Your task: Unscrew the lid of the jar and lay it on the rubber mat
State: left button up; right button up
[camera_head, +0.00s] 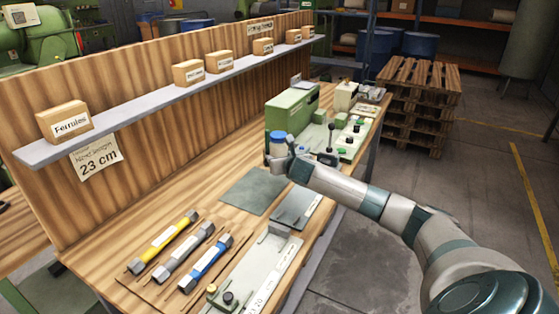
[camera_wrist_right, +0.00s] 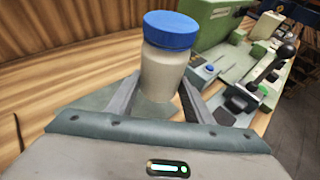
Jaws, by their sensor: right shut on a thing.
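The jar (camera_wrist_right: 163,72) is a pale cylinder with a blue lid (camera_wrist_right: 170,30) on top. In the head view the jar (camera_head: 277,152) and its lid (camera_head: 278,136) show beside the green machine. My right gripper (camera_wrist_right: 158,88) is shut on the jar's body, with one finger on each side. The lid is above the fingers. The jar looks upright; its base is hidden in the wrist view. The grey-green rubber mat (camera_head: 254,191) lies flat and bare on the bench, on the near side of the jar. My left gripper is in neither view.
Yellow, grey and blue tools (camera_head: 205,264) lie at the bench's near end. A grey plate (camera_head: 296,208) lies right of the mat. A green machine (camera_head: 292,110) with levers stands behind the jar. A shelf (camera_head: 190,88) with labelled boxes runs along the back panel.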

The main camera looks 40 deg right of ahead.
jog(key=o, duration=0.5)
jog(key=c, duration=0.7)
